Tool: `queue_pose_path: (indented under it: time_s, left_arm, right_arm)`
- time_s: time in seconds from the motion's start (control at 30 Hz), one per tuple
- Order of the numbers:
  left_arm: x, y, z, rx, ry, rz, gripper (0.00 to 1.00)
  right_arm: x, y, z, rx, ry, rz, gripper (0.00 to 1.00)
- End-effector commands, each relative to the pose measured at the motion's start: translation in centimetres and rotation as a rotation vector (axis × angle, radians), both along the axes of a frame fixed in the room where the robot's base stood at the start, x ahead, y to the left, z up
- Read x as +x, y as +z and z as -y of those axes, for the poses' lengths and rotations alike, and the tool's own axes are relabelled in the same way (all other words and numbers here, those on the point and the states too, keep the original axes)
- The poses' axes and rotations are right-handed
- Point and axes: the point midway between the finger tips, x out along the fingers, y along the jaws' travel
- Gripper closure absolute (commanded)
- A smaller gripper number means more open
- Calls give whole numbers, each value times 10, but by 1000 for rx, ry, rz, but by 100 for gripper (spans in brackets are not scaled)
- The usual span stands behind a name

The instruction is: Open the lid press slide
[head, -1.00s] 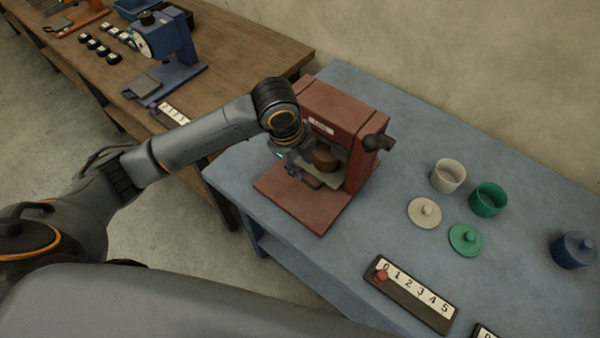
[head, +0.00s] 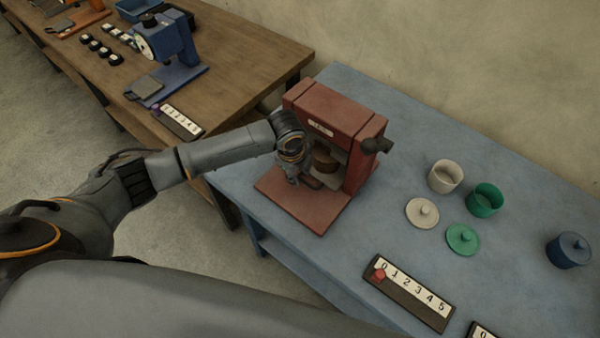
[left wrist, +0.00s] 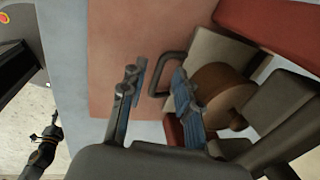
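The red lid press (head: 335,112) stands on the blue table, with a flat red base plate (head: 300,205) in front and a dark knob (head: 376,145) on its right side. In the left wrist view, a pale slide (left wrist: 215,60) with a dark loop handle (left wrist: 160,82) sits under the brown round press head (left wrist: 222,90). My left gripper (head: 297,180) is at the press's front opening. In the left wrist view its two blue-grey fingers (left wrist: 157,100) are apart, with the handle showing between and beyond them, not gripped. My right gripper is not seen.
To the right stand a cream cup (head: 446,177), a green cup (head: 485,200), a cream lid (head: 422,213), a green lid (head: 461,240) and a blue lidded pot (head: 568,251). A number strip (head: 410,293) lies at the front edge. A wooden table (head: 235,65) with a blue machine stands behind left.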

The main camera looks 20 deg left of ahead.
Motion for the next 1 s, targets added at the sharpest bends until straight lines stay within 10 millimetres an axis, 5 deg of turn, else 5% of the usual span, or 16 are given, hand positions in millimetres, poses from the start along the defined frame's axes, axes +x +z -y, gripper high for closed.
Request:
queue_pose_path:
  time_s: [0.43, 0.6, 1.0]
  left_arm:
    - [2, -12, 1, 0, 0, 0, 68]
    - [2, -12, 1, 0, 0, 0, 100]
    - [1, -11, 1, 0, 0, -1, 100]
  right_arm:
    - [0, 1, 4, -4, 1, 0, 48]
    - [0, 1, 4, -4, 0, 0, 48]
    - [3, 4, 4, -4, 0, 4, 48]
